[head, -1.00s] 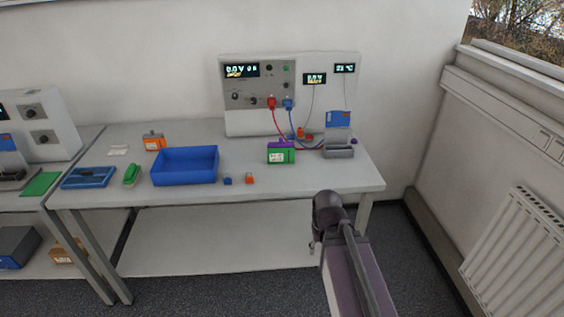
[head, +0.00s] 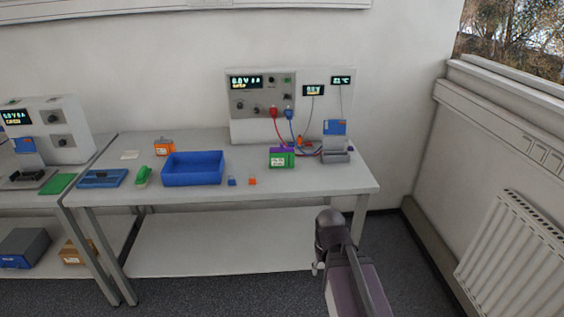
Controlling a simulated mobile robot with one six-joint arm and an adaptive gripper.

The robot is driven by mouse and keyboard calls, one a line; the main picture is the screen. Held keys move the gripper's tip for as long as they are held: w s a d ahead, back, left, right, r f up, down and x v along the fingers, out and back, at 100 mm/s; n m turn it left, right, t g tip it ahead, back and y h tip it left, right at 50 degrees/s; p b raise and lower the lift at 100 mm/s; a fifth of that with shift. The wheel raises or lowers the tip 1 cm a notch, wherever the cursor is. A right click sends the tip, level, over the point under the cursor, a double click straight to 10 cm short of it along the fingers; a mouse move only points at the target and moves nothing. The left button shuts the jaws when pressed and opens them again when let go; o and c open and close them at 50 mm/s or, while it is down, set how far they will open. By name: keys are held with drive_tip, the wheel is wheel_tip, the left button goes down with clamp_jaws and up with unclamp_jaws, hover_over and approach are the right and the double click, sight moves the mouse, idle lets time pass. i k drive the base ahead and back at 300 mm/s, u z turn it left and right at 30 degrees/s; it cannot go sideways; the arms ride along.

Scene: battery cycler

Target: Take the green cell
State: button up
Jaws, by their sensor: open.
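The green cell (head: 282,162) is a small green block with a white label on its front and purple at its top. It stands on the workbench (head: 300,188), right of the middle and in front of the cycler (head: 251,103). My arm (head: 334,238) reaches in from the lower right, its dark rounded joint in front of the bench and apart from the cell. I cannot make out my gripper's fingers in this view.
A blue tray (head: 192,169) is left of the cell, with small blue (head: 231,181) and orange (head: 252,181) blocks between. Right of the cell stands a grey holder (head: 335,156). Red and blue leads run behind the cell. A radiator (head: 505,250) is at the right wall.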

sight(277, 160)
drive_tip(key=u, duration=0.4)
drive_tip(key=i, duration=1.15)
drive_tip(key=z, duration=0.4)
